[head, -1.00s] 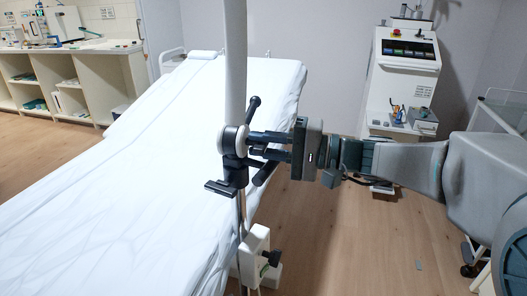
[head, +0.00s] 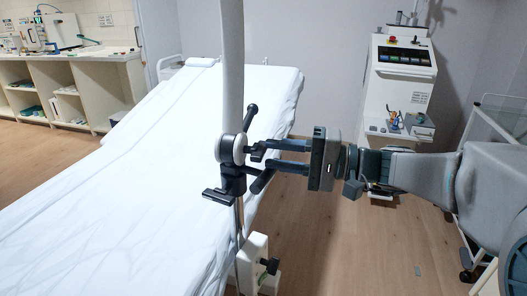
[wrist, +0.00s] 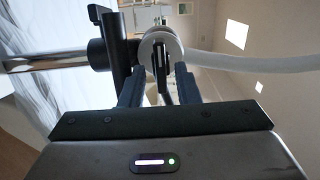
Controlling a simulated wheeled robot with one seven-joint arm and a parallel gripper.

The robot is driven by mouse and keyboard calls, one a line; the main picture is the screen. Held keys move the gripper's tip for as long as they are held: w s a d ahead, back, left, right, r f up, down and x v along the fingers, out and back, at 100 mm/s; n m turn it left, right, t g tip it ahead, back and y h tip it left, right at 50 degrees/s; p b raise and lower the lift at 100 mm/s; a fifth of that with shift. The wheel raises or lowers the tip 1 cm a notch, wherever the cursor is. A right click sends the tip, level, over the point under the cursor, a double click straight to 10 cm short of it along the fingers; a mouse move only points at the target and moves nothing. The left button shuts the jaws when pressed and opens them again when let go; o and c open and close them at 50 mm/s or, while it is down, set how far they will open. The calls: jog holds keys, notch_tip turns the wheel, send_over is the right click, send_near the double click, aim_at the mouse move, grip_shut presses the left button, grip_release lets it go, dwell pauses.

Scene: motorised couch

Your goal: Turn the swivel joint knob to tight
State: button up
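The swivel joint (head: 231,150) is a pale round hub with a black clamp, at the foot of a white upright tube. Its black bar-shaped knob (head: 251,113) sticks out on the right side, tilted near vertical, and it also shows in the wrist view (wrist: 161,72). My gripper (head: 262,157) comes in from the right, level with the joint, with its two fingers spaced apart. In the wrist view my fingers (wrist: 160,85) stand on either side of the knob's bar with gaps visible. The fingertips partly hide the knob's middle; contact cannot be told.
A couch with a white sheet (head: 150,150) fills the left. A white clamp block with a black knob (head: 268,265) sits below the joint on the pole. A white device cart (head: 402,85) stands at the back right. Wooden floor is clear between couch and cart.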

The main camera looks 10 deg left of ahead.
jog(key=d, duration=1)
jog(key=shift+d, duration=0.15)
jog(key=shift+s+p, duration=0.1)
jog(key=shift+p, duration=0.2)
jog(key=s+f+m+g+h+p, duration=0.1)
jog(key=s+f+h+p, duration=0.1)
jog(key=s+h+p, duration=0.75)
jog(key=s+d+r+t+h+p, duration=0.2)
jog(key=s+d+t+h+p, duration=0.1)
jog(key=d+h+p, duration=0.5)
jog(key=d+p, duration=0.2)
jog(key=d, duration=0.2)
jog(key=shift+n, duration=0.4)
